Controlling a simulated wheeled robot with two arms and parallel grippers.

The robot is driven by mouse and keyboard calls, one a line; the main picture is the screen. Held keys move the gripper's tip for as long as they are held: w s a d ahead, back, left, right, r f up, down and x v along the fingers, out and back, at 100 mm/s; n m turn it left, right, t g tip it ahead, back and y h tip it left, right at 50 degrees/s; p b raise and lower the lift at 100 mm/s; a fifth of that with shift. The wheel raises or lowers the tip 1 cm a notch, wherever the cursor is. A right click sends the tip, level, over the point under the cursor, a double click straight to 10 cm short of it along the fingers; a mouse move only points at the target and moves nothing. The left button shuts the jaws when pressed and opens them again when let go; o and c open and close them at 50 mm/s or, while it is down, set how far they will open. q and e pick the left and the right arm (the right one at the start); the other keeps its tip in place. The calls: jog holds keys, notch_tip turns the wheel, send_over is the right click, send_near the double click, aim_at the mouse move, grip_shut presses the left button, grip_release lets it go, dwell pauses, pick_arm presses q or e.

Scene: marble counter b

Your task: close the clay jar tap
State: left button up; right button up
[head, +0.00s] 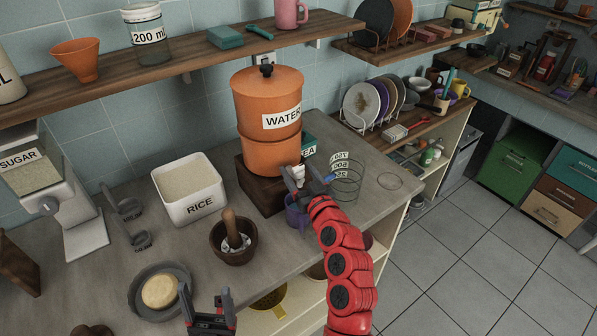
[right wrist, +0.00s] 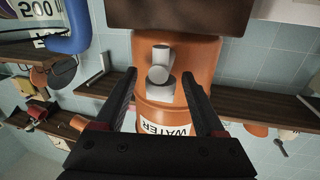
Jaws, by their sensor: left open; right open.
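The clay jar (head: 266,150) is orange, lidded and labelled WATER. It stands on a dark wooden block (head: 258,190). Its pale tap (head: 299,171) sticks out low on the front, partly hidden by my right gripper (head: 303,180). In the right wrist view, turned upside down, the tap (right wrist: 160,62) shows as grey-white cylinders between the two open fingers, with gaps on both sides. I cannot tell whether water runs. A purple mug (head: 296,214) stands below the tap, partly hidden by my right arm. My left gripper (head: 208,312) is open and empty at the bottom edge.
A clear measuring jug (head: 349,188) with a blue handle stands close right of my right gripper. The rice bin (head: 190,192) and a mortar with pestle (head: 233,240) are to the left. A plate (head: 140,300) lies at the front. A shelf (head: 190,62) runs above.

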jog(key=shift+s+d+f, duration=0.1)
jog(key=shift+s+d, duration=0.15)
jog(key=shift+s, duration=0.3)
jog(key=p+v, duration=0.3)
jog(key=v, duration=1.3)
jog(key=shift+s, duration=0.15)
